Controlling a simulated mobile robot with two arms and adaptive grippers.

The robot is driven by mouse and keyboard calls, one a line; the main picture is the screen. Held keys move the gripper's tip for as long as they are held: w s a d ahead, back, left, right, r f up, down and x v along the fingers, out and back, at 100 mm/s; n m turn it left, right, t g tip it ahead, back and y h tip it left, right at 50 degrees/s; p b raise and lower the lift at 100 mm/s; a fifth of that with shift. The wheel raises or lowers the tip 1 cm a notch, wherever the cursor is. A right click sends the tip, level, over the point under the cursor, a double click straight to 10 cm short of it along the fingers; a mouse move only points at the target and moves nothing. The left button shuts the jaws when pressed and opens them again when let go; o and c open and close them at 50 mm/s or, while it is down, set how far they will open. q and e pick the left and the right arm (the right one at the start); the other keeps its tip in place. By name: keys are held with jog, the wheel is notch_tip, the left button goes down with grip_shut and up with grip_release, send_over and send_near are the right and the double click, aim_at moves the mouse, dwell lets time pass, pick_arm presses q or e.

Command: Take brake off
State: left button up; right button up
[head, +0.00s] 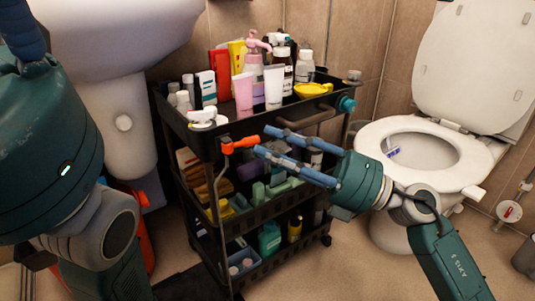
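The dark cart (228,128) stands in the middle, with three loaded shelves. An orange lever (240,144) sticks out at its near top corner; I take it to be the brake. My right gripper (264,141) reaches in from the right. Its two blue fingers are spread apart, with the tips just right of the lever. I cannot tell whether they touch it. My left gripper (20,38) is close to the camera at the upper left. Only its base and a blue finger part show; its tips are cut off. The wheels are mostly hidden.
Bottles and tubes crowd the cart's top, with a yellow dish (313,89) near the right edge. A sink (115,35) stands behind left, a toilet (425,150) at the right. An orange object (143,235) is partly hidden behind my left arm. Floor shows between cart and toilet.

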jog(key=shift+w+a+r, duration=0.15)
jog(key=shift+a+r, duration=0.05)
jog(key=shift+a, duration=0.4)
grip_shut()
